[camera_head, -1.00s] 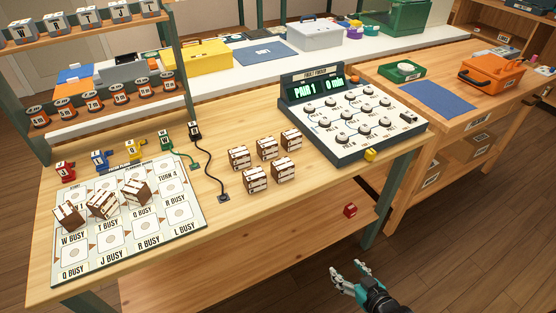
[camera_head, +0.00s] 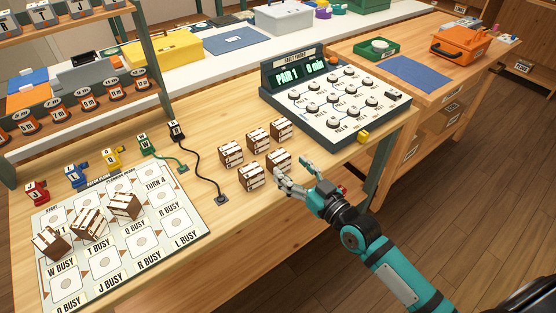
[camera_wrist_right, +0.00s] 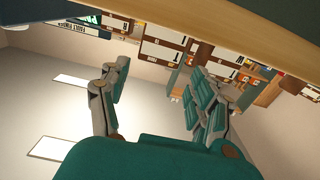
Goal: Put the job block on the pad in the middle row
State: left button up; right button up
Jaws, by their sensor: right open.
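Several brown-and-white job blocks stand in a cluster (camera_head: 254,152) mid-table in the head view; their fine print is too small to read. Three more blocks (camera_head: 88,224) stand on the board with round pads (camera_head: 190,228) at the left, which has rows marked with BUSY labels. My right gripper (camera_head: 294,184) is open and empty at the table's front edge, just in front of the cluster's nearest block (camera_head: 279,161). In the right wrist view its spread fingers (camera_wrist_right: 155,95) face labelled blocks (camera_wrist_right: 168,48) beyond the table edge. My left gripper is not in view.
A console with round knobs and a green display (camera_head: 300,76) stands right of the blocks. Coloured plugs (camera_head: 76,176) and cords lie behind the board.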

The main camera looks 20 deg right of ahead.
aim_at(284, 160)
jog(key=shift+x, duration=0.75)
jog(key=shift+w+a, duration=0.1)
jog(key=shift+w, duration=0.2)
jog(key=x, duration=0.4)
jog(key=shift+w+f, duration=0.15)
jog(key=shift+w, duration=0.2)
jog(key=shift+c, duration=0.7)
jog(key=c, duration=0.9)
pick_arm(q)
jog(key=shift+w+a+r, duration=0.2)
pick_arm(e)
jog(key=shift+c, duration=0.3)
